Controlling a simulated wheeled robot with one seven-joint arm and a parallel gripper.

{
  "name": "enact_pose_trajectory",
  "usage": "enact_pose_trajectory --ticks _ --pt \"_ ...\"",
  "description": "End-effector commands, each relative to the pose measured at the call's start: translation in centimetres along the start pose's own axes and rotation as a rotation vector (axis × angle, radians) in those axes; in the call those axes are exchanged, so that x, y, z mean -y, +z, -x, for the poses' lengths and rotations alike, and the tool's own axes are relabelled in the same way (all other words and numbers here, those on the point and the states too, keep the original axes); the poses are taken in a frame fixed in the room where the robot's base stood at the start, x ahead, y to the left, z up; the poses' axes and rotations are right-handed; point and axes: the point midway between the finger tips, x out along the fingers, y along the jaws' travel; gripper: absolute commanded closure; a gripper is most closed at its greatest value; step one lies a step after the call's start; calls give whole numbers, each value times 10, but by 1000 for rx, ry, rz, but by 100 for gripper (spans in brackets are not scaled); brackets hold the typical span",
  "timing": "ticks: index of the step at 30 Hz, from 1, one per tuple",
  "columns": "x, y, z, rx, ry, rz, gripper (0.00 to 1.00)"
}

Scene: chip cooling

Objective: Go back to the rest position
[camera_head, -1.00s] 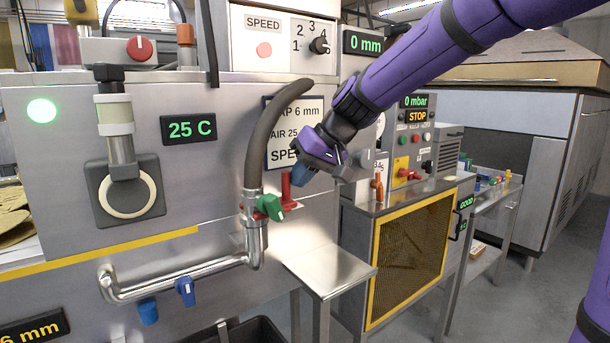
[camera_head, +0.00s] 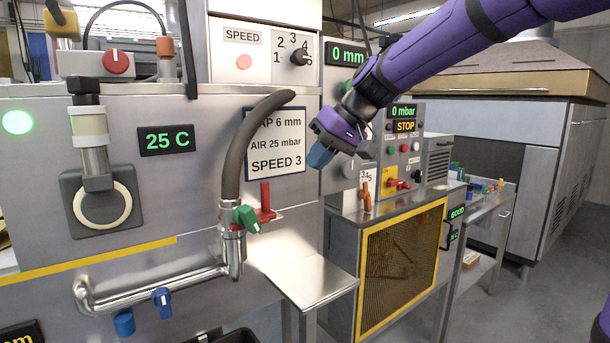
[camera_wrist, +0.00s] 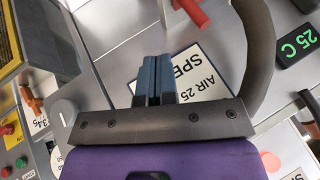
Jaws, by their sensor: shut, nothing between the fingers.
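My gripper (camera_head: 320,155) is at the end of my purple arm, in the middle of the head view. Its blue fingers are together and hold nothing. It hangs in the air to the right of the white sign (camera_head: 275,143) reading "SPEED 3", apart from the machine panel. In the wrist view the shut fingers (camera_wrist: 153,78) lie in front of that sign (camera_wrist: 195,78), which is partly hidden behind them.
A grey hose (camera_head: 245,140) rises from a pipe with a green valve handle (camera_head: 246,218). A red lever (camera_head: 265,197) stands beside it. A bare metal shelf (camera_head: 312,285) is below. A yellow-framed mesh cabinet (camera_head: 400,260) stands to the right. Open floor lies further right.

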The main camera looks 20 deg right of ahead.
Motion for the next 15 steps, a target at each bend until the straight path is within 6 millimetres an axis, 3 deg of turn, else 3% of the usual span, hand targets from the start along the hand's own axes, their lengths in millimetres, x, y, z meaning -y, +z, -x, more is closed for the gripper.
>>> enact_pose_trajectory --ticks 6,15 --pt "0 0 25 -1 1 0 100" --pt "1 10 33 2 17 -5 100"
